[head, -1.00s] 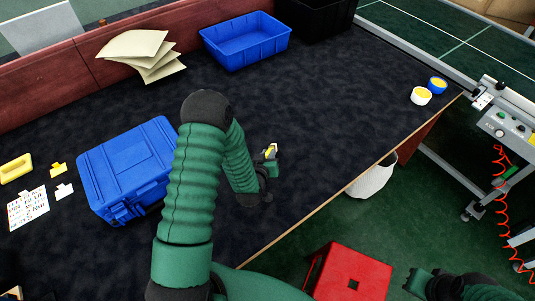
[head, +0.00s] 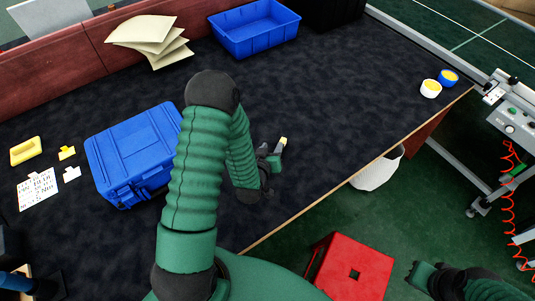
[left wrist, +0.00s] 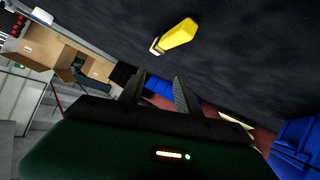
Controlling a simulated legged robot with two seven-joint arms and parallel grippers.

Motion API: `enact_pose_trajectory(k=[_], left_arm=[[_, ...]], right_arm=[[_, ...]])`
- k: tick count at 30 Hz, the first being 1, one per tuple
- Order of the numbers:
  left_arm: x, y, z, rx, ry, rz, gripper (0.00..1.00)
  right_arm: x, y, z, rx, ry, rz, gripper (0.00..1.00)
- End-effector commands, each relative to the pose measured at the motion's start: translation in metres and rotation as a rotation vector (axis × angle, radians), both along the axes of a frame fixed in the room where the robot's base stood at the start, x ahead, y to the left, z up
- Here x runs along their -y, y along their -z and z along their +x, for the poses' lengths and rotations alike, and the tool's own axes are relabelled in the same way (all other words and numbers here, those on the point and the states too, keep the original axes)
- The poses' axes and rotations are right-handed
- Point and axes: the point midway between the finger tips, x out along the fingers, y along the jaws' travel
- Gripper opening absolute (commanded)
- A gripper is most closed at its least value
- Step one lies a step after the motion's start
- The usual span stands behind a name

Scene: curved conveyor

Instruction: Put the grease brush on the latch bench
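The grease brush (left wrist: 178,35), with a yellow handle and a pale tip, lies on the dark bench top in the left wrist view. In the head view only a small yellow and pale part of it (head: 284,140) shows, just beyond my left gripper (head: 270,158). In the left wrist view the two fingers (left wrist: 160,92) are apart with nothing between them, and the brush is clear of them. The dark-topped bench (head: 330,95) fills the middle; no label shows whether it is the latch bench. My right gripper (head: 424,272) hangs over the floor, its opening unclear.
A blue toolbox (head: 130,150) stands left of my left arm. A blue bin (head: 253,30), pale sheets (head: 150,40) and a yellow block (head: 25,151) lie around the bench. Two small tubs (head: 438,83) sit near the right edge. A red stool (head: 352,268) stands on the floor.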

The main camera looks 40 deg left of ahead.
Motion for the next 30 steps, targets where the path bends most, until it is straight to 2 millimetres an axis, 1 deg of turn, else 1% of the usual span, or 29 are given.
enact_pose_trajectory(k=[1,5,6,7,10,14,17,20,21,23,24,26,27,29,30], left_arm=[[0.005,-0.006,-0.013,-0.002,0.002,0.000,0.40],[0.016,-0.023,-0.046,-0.001,0.001,0.001,0.40],[0.018,-0.034,-0.050,-0.005,-0.001,-0.001,0.40],[0.019,-0.036,-0.053,-0.006,-0.001,-0.003,0.40],[0.022,-0.038,-0.059,-0.005,-0.001,-0.003,0.40],[0.024,-0.036,-0.064,-0.003,0.000,-0.001,0.40],[0.029,-0.037,-0.058,-0.037,0.034,0.002,0.40],[0.048,-0.043,-0.048,-0.149,0.129,0.005,0.40],[0.058,-0.047,-0.046,-0.215,0.179,0.010,0.40],[0.076,-0.056,-0.049,-0.326,0.257,0.018,0.40],[0.087,-0.064,-0.055,-0.402,0.305,0.024,0.40],[0.102,-0.077,-0.069,-0.516,0.372,0.032,0.40],[0.112,-0.087,-0.082,-0.588,0.414,0.038,0.40],[0.123,-0.102,-0.103,-0.688,0.466,0.043,0.40],[0.129,-0.111,-0.117,-0.746,0.497,0.046,0.40]], right_arm=[[0.000,0.001,0.000,0.000,0.000,0.000,0.00],[0.000,0.002,0.000,0.000,0.000,0.000,0.00],[0.000,-0.015,0.000,-0.002,0.000,0.000,0.00],[0.000,-0.024,0.000,-0.001,0.000,0.000,0.00],[0.000,-0.037,0.000,0.001,0.000,0.000,0.00],[0.000,-0.043,0.000,0.000,0.000,0.000,0.00],[0.000,-0.042,0.000,0.000,0.000,0.000,0.00],[0.000,-0.041,0.000,-0.001,0.000,0.000,0.00],[0.000,-0.041,0.000,-0.001,0.000,0.000,0.00],[0.000,-0.041,0.000,-0.001,0.000,0.000,0.00],[0.000,-0.041,0.000,-0.001,0.000,0.000,0.00],[0.000,-0.041,0.000,0.000,0.000,0.000,0.00],[0.000,-0.041,0.000,0.000,0.000,0.000,0.00],[0.000,-0.041,0.000,0.000,0.000,0.000,0.00],[0.000,-0.041,0.000,0.000,0.000,0.000,0.00]])
